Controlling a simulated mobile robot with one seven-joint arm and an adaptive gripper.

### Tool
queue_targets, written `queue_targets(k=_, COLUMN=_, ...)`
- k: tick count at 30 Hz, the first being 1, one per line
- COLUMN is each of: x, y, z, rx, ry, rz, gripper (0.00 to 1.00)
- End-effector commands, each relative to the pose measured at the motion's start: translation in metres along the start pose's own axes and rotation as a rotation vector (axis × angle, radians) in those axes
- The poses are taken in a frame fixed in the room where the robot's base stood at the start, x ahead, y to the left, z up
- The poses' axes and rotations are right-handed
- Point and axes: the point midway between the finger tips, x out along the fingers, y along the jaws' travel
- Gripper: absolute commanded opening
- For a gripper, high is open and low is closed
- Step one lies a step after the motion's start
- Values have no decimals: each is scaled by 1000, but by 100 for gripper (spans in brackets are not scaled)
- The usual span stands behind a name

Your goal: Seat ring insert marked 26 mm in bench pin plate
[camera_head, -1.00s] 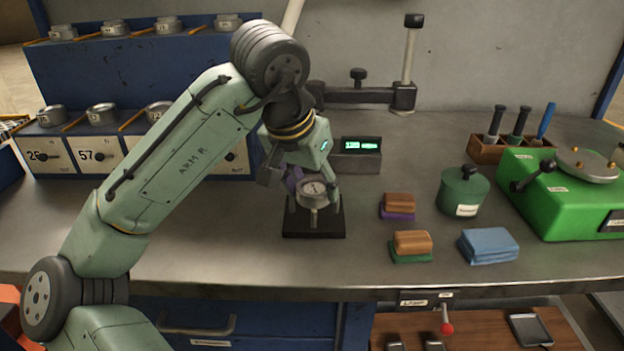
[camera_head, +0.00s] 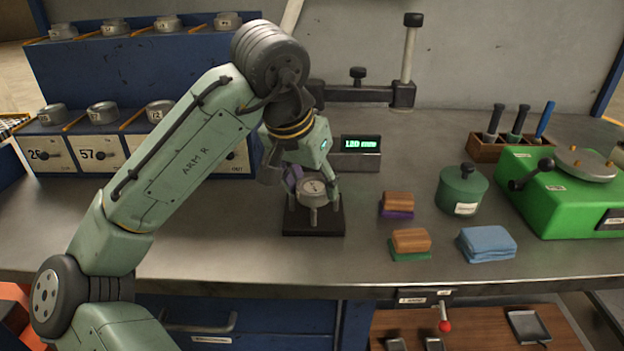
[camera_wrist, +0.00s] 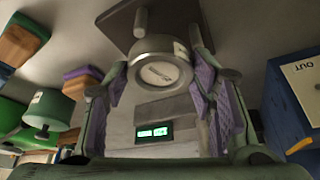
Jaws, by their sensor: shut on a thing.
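My gripper (camera_head: 312,186) is shut on a round metal ring insert (camera_head: 312,192), which also shows between the purple finger pads in the wrist view (camera_wrist: 160,68). The marking on the insert is too small to read. The insert is level, at the dark pin plate (camera_head: 328,222) on the bench. A pin shows below the insert, and pins show beside it in the wrist view. I cannot tell whether the insert rests on the plate's pins or hangs just above them.
A display box (camera_head: 358,152) reading about 120 mm stands behind. Wood-topped blocks (camera_head: 397,204), a green pot (camera_head: 463,190), a blue cloth (camera_head: 487,244) and a green machine (camera_head: 560,195) are to the right. A blue drawer rack (camera_head: 75,150) with several rings is at left.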

Motion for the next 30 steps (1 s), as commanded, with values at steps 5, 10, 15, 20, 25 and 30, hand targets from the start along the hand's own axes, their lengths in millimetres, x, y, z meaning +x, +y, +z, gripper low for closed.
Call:
queue_targets(k=5, x=7, y=-2, z=4, rx=-6, ry=-17, rz=-1, gripper=2)
queue_targets(k=10, x=10, y=-3, z=5, rx=-7, ry=-17, rz=-1, gripper=2)
queue_targets(k=15, x=13, y=-3, z=6, rx=-7, ry=-17, rz=0, gripper=2)
queue_targets(k=20, x=16, y=-2, z=8, rx=-6, ry=-17, rz=0, gripper=2)
queue_targets(k=25, x=20, y=-2, z=10, rx=-5, ry=-18, rz=1, gripper=2)
queue_targets(k=30, x=23, y=-1, z=12, rx=-3, ry=-19, rz=2, gripper=0)
